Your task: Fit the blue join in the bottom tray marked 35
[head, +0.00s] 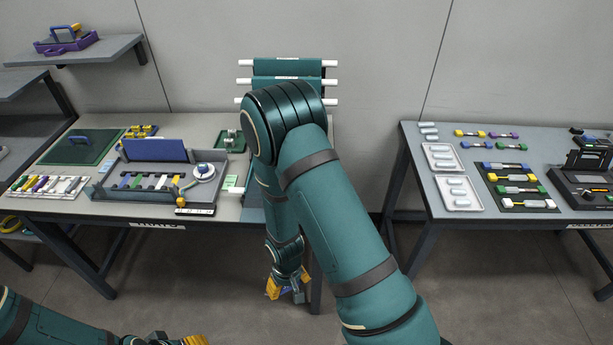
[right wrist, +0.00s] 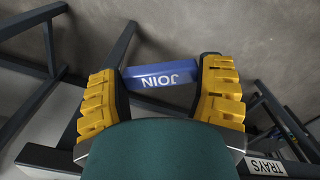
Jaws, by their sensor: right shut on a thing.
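My right gripper (head: 288,288) hangs low in front of the left table's right end. In the right wrist view, its yellow fingers (right wrist: 160,98) are shut on a blue join (right wrist: 163,78) with the word JOIN on it. The join lies crosswise between the fingertips, in the air. My right arm hides the lower part of the stack, and I cannot read the number 35. My left gripper (head: 178,340) is at the bottom edge, partly cut off; its jaws are unclear.
The left table (head: 210,130) holds a grey open tray (head: 212,210) with a blue lid, a green mat (head: 80,150) and colored pieces. The right table (head: 465,160) holds white dishes (head: 460,194), colored joins and a black device (head: 590,160). The floor between the tables is clear.

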